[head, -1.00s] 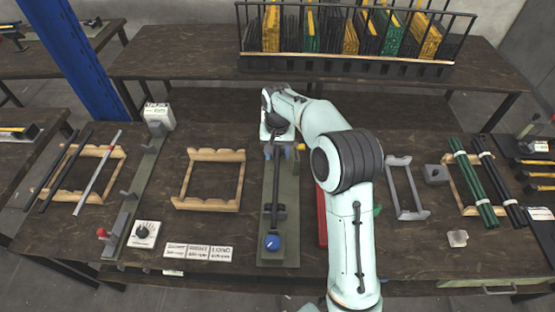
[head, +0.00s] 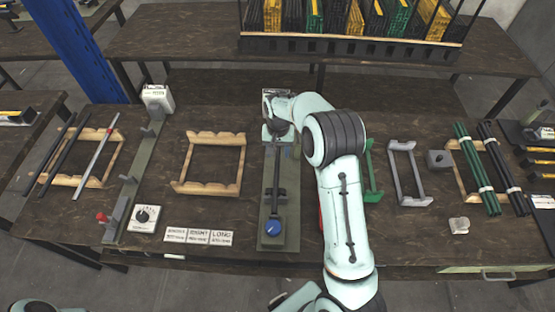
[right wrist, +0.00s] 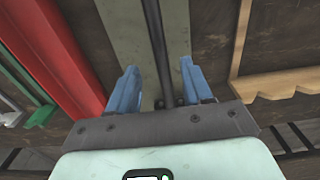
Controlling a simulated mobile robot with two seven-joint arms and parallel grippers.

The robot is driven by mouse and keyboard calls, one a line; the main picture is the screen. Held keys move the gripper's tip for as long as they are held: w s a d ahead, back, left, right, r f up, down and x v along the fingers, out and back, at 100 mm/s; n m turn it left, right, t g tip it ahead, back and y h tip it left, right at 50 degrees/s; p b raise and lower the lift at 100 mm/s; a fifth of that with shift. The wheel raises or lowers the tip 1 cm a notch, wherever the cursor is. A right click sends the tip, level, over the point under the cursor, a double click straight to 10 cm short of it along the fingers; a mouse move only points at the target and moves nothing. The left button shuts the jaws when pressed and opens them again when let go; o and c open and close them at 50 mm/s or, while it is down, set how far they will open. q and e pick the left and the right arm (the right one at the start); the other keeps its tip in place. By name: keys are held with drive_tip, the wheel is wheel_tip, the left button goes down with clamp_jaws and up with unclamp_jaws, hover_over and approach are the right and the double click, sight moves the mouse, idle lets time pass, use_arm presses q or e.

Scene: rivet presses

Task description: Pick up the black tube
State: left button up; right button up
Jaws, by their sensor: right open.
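A black tube (head: 276,176) lies lengthwise along a grey-green press fixture (head: 266,240) with a blue knob (head: 273,227) at its near end. My right gripper (head: 280,148) is over the far end of this fixture. In the right wrist view the black tube (right wrist: 157,45) runs between the two blue fingers (right wrist: 160,88), which are apart with a gap on each side of the tube. My arm hides part of the fixture's far end. Two more dark tubes (head: 57,157) lie on a wooden rack at left beside a silver tube (head: 97,150). My left gripper is out of view.
An empty wooden rack (head: 178,187) stands left of the fixture. A red part (right wrist: 58,60), a green bracket (head: 373,196) and a grey bracket (head: 412,201) are to its right. Bundled green tubes (head: 477,170) and black tubes (head: 503,170) lie farther right. A bin rack (head: 350,47) stands behind.

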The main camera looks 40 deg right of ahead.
sight(277, 158)
wheel_tip(277, 158, down, 3)
drive_tip(key=shift+w+f, duration=0.1)
drive_tip(key=shift+f, duration=0.1)
drive_tip(key=shift+c, duration=0.3)
clamp_jaws()
drive_tip(key=shift+r, duration=0.1)
